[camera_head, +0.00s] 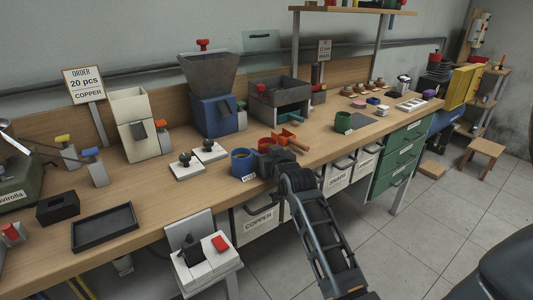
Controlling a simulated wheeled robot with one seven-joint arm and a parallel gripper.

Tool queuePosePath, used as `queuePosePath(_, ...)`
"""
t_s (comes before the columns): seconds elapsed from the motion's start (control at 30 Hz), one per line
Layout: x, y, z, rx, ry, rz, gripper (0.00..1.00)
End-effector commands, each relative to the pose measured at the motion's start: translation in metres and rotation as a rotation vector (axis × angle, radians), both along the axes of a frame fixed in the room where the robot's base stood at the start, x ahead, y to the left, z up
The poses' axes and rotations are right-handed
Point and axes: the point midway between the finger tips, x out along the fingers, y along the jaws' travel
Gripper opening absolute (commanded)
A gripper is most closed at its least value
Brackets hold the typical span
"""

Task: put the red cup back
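My gripper (268,160) is low over the front edge of the workbench, with my dark arm reaching up to it from the lower right. A red-orange object (268,143) shows just behind the gripper and is partly hidden by it; it may be the red cup, but its shape is unclear. A green cup (343,122) stands farther right on the bench. The fingertips are too small and covered to show whether they are open or shut.
The wooden bench (160,200) holds two white pads with black knobs (187,166), a blue hopper machine (212,115), a grey bin (280,92) and a black tray (104,227). Bench space between the black tray and white pads is clear.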

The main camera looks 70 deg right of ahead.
Motion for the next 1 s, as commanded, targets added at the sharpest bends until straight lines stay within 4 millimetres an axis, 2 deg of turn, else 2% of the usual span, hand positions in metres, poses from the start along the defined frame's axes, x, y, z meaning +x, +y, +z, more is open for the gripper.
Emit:
queuePosePath(0.33, -0.0002, -0.0002, -0.0035, 0.000, 0.000, 0.000, 0.31)
queuePosePath(0.37, -0.0003, -0.0002, -0.0038, 0.001, 0.001, 0.000, 0.65)
queuePosePath(0.6, -0.0003, -0.0002, -0.0029, 0.000, 0.000, 0.000, 0.88)
queuePosePath(0.93, -0.0004, -0.0003, 0.0023, -0.001, -0.001, 0.000, 0.90)
queuePosePath(1.0, -0.0052, 0.0051, 0.0000, 0.001, 0.001, 0.000, 0.90)
